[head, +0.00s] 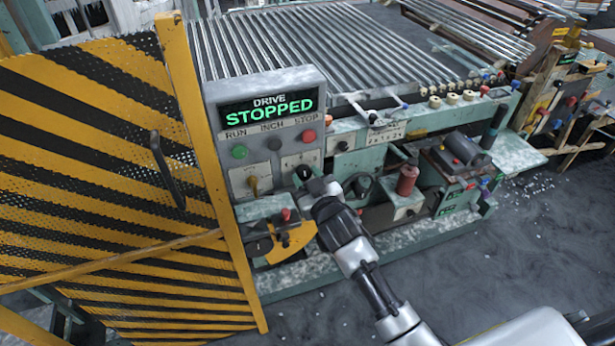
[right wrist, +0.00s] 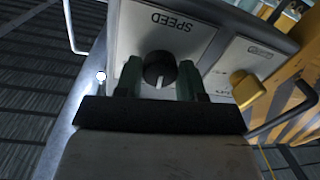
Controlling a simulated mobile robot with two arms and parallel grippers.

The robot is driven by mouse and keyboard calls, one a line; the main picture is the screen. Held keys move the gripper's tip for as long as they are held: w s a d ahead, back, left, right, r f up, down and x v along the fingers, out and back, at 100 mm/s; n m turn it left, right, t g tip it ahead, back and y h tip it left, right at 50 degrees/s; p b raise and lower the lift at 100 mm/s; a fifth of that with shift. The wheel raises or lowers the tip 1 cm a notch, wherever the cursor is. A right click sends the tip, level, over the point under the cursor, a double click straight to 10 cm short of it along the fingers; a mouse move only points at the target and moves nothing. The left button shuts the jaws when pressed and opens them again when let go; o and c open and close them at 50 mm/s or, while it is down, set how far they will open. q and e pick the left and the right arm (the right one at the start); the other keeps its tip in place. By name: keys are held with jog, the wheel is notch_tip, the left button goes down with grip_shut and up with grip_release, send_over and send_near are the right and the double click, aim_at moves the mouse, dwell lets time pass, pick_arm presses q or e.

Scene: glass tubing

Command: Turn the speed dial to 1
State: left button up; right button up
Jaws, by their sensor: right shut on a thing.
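The speed dial (right wrist: 157,62) is a round black knob with a white pointer mark, on a pale plate (right wrist: 180,38) lettered SPEED, which appears upside down in the right wrist view. The pointer mark points toward the bottom of that picture. My right gripper (right wrist: 160,82) has one finger on each side of the dial and is shut on it. In the head view the dial (head: 303,172) shows as a dark knob at the lower right of the grey control panel (head: 268,80), with my right gripper (head: 312,184) at it. The scale numbers are not readable. My left gripper is out of view.
The panel display (head: 268,106) reads DRIVE STOPPED. A green button (head: 239,152), a red button (head: 308,136) and a yellow selector (head: 254,184) sit near the dial. A yellow-black striped mesh guard (head: 100,180) stands at left. Open floor lies at lower right.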

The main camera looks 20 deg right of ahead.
jog(key=n+p, duration=0.1)
jog(key=n, duration=0.4)
jog(key=shift+r, duration=0.1)
jog(key=shift+n+h+p, duration=0.3)
jog(key=shift+n+p, duration=0.1)
jog(key=shift+n, duration=1.9)
jog(key=o, duration=0.9)
jog(key=shift+g, duration=0.3)
